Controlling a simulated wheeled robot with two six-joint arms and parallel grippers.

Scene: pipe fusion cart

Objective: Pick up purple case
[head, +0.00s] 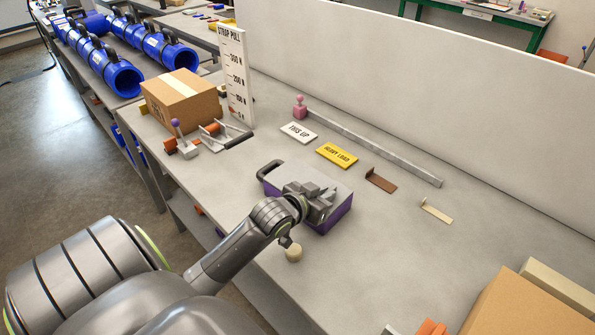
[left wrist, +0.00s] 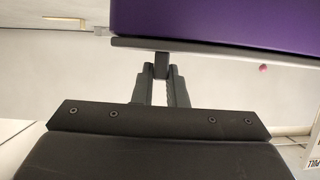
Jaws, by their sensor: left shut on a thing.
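The purple case (head: 333,216) sits on the workbench in the middle of the head view, with a grey lid and a dark handle (head: 269,169) at its left end. My left gripper (head: 322,203) is at the case and covers part of its top. In the left wrist view, the purple side of the case (left wrist: 210,20) and its grey lid edge fill the top. The left fingers (left wrist: 162,82) are close together at that lid edge, shut on the case. The exact contact is partly hidden. My right gripper is in neither view.
A beige round piece (head: 293,253) stands just in front of the case. A yellow sign (head: 337,155), a white sign (head: 299,132) and a brown bracket (head: 381,180) lie behind it. A cardboard box (head: 180,100) stands at the left.

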